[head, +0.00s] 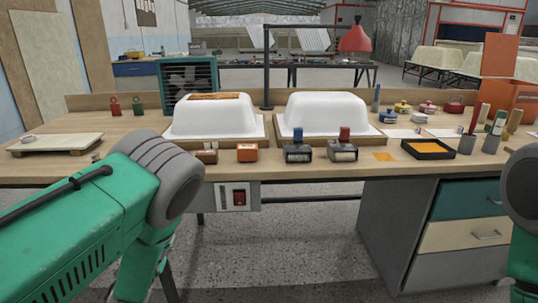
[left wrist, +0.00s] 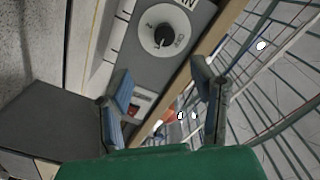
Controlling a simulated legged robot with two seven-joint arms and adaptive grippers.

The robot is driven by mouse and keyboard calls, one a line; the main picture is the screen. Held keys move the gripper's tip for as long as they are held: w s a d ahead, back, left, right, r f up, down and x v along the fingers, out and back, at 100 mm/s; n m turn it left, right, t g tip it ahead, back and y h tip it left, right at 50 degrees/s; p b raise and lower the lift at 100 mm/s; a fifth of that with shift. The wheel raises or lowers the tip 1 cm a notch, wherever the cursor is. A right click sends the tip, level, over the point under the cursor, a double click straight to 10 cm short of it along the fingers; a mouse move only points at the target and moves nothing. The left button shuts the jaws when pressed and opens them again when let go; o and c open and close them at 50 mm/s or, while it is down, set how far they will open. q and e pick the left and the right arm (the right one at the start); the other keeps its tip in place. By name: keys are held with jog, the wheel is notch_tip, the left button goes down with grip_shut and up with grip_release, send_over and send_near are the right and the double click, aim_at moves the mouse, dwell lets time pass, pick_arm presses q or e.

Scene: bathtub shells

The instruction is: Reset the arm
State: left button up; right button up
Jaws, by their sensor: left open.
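My left arm (head: 90,215) comes in from the left in the head view, a green forearm with a grey joint, in front of the workbench. Its gripper is out of the head view. In the left wrist view my left gripper (left wrist: 163,92) is open, its two blue-padded fingers apart with nothing held between them. A grey panel with a black dial (left wrist: 163,37) lies beyond the fingers. A bit of my right arm (head: 524,200) shows at the right edge of the head view; its gripper is not visible.
The wooden bench (head: 330,173) holds two white tub shells (head: 213,118) (head: 326,115), stamp-like blocks (head: 298,153) and a black tray (head: 429,154). A red switch box (head: 232,197) hangs under its front edge. A drawer cabinet (head: 408,225) stands right. Open floor lies between.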

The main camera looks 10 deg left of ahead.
pick_arm(q)
jog(key=s+d+f+n+g+h+p, duration=0.1)
jog(key=s+f+n+g, duration=0.1)
jog(key=s+f+g, duration=0.45)
jog(key=s+d+f+n+g+p, duration=0.15)
jog(key=s+f, duration=0.25)
jog(key=s, duration=0.5)
jog(key=s+d+n+g+h, duration=0.1)
jog(key=s+d+g, duration=0.3)
jog(key=s, duration=0.6)
jog(key=s+d+n+g+h+p, duration=0.1)
jog(key=s+d+g, duration=0.3)
jog(key=s, duration=0.7)
jog(key=shift+d+f+n+g+h, duration=0.2)
jog(key=shift+d+n+g+h, duration=0.1)
jog(key=shift+d+n+h, duration=0.35)
